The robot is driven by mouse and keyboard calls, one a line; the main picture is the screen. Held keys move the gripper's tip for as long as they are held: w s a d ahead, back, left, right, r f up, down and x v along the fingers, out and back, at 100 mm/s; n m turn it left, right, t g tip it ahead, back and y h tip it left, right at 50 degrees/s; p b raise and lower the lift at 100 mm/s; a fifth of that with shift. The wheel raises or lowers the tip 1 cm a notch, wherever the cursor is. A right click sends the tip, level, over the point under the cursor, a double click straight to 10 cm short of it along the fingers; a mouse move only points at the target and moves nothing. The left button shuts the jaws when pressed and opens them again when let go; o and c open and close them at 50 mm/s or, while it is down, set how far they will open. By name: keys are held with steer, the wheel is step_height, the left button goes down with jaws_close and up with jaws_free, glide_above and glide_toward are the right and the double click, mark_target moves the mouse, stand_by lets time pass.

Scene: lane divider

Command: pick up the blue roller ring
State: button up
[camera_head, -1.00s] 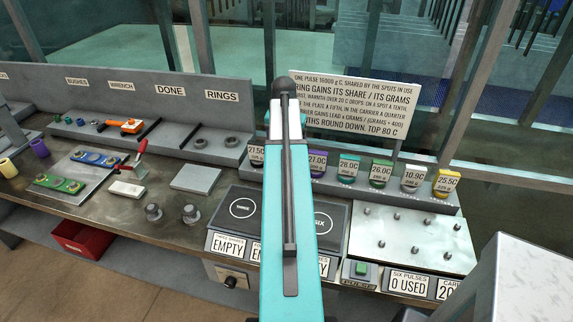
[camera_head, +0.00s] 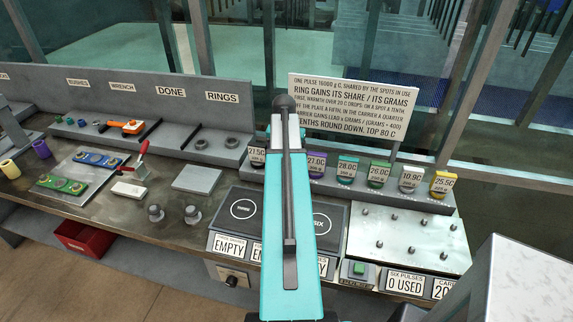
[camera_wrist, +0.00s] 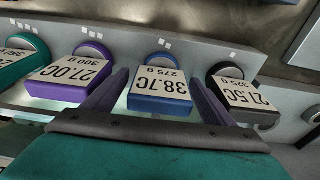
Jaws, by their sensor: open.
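The blue roller ring (camera_wrist: 162,60) stands on the grey rack in the wrist view, with a white tag reading 38.7C and 275 g in front of it. My gripper (camera_wrist: 158,78) is open. Its two dark fingers reach in on the left and right of the blue ring's tag, with nothing held between them. I cannot tell whether either finger touches the ring or tag. In the head view my arm hides the blue ring and the gripper.
A teal ring (camera_wrist: 30,45) is farther left. The plate with pegs (camera_head: 410,235) and a sign (camera_head: 352,112) are near my arm.

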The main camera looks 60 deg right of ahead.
stand_by(0.5)
steer(key=c, duration=1.3)
steer(key=shift+r, duration=0.15)
steer(key=shift+c, duration=0.2)
steer(key=shift+r+b, duration=1)
steer(key=shift+r, duration=0.55)
steer(key=s+a+b, duration=0.1)
steer(key=s+a, duration=0.1)
steer(key=a, duration=0.1)
steer(key=s+a+b, duration=0.2)
steer(key=s+a, duration=0.1)
steer(key=a, duration=0.1)
steer(key=s+a+r+b, duration=0.1)
steer(key=s+a+b, duration=0.1)
steer(key=s+a, duration=0.1)
steer(key=shift+s+a, duration=0.25)
steer(key=shift+a, duration=0.45)
steer(key=shift+s+a+r+b, duration=0.3)
steer(key=shift+s+a+b, duration=0.2)
steer(key=shift+a+b, duration=0.3)
steer(key=shift+d, duration=0.1)
steer(key=shift+w, duration=0.1)
